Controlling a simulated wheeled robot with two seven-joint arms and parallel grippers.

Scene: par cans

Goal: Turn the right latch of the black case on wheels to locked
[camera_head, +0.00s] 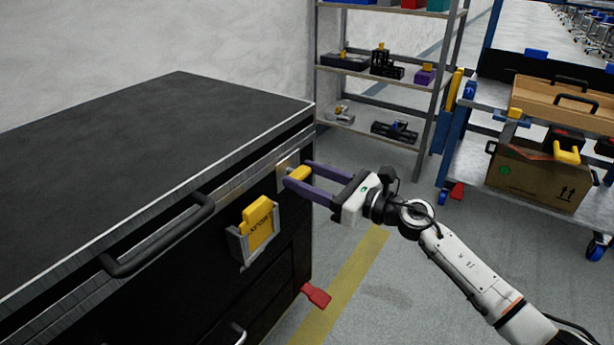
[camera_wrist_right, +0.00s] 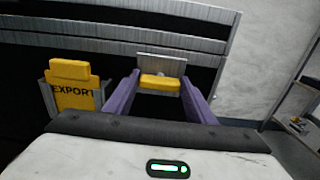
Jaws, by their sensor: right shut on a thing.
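The black case (camera_head: 130,110) fills the left of the head view, with a metal-edged lid. Its right latch (camera_head: 299,173) is a yellow handle on a small metal plate, near the right end of the front. My right gripper (camera_head: 298,173) reaches it from the right, its purple fingers shut on the yellow handle. The fingers cover parts of the handle's ends. My left gripper is not in view.
A yellow EXPORT card (camera_head: 257,222) sits in a holder left of the latch. A black bar handle (camera_head: 160,240) sticks out farther left. A red pedal (camera_head: 316,295) juts out low. A shelf rack (camera_head: 385,75) and a cart with a cardboard box (camera_head: 535,180) stand behind.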

